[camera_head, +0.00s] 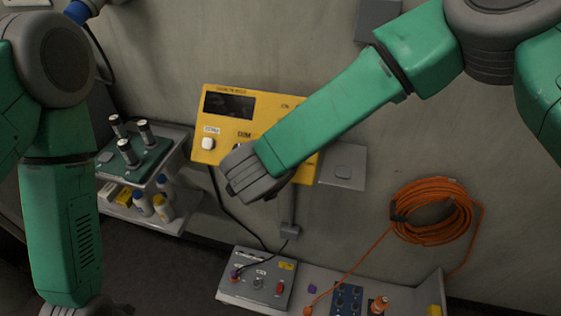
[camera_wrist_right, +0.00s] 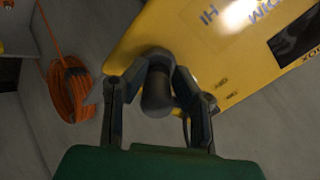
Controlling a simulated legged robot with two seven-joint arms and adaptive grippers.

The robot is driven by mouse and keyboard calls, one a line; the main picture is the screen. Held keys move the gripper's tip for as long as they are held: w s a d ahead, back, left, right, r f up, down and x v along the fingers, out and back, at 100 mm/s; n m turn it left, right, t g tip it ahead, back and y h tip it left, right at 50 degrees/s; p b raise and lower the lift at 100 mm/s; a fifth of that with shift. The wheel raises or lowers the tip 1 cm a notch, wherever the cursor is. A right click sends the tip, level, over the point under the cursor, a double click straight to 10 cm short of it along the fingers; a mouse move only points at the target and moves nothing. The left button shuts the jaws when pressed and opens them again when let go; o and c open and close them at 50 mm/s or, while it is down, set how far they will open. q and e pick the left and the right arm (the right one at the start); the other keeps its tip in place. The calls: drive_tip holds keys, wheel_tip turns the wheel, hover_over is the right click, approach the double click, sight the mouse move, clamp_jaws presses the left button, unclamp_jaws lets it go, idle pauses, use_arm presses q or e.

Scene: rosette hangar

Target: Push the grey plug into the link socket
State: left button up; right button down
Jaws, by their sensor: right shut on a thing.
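My right gripper (camera_wrist_right: 159,75) has its two fingers shut around a dark grey-brown cylinder (camera_wrist_right: 157,95) in front of the yellow wall panel (camera_wrist_right: 205,70). I cannot tell whether this cylinder is the grey plug or a knob of the panel. In the head view, my right gripper (camera_head: 250,185) covers the panel's lower middle and hides the held thing. A grey box (camera_head: 257,296) with a black cable lead and coloured parts on top sits low on the shelf. I cannot make out which part is the link socket. My left gripper (camera_head: 95,309) shows only its base; its fingers are out of frame.
A grey wall plate (camera_head: 343,167) is right of the panel. An orange cable coil (camera_head: 432,212) hangs on the wall. A dark blue block (camera_head: 347,298) with round parts is on the lower shelf. A left cart (camera_head: 178,141) holds several black cylinders and bottles.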

drive_tip(key=shift+w+f, duration=0.3)
drive_tip(key=shift+w, duration=0.05)
idle(1.0)
drive_tip(key=c, duration=1.2)
unclamp_jaws()
drive_tip(key=v, duration=1.2)
drive_tip(key=shift+w, duration=0.1)
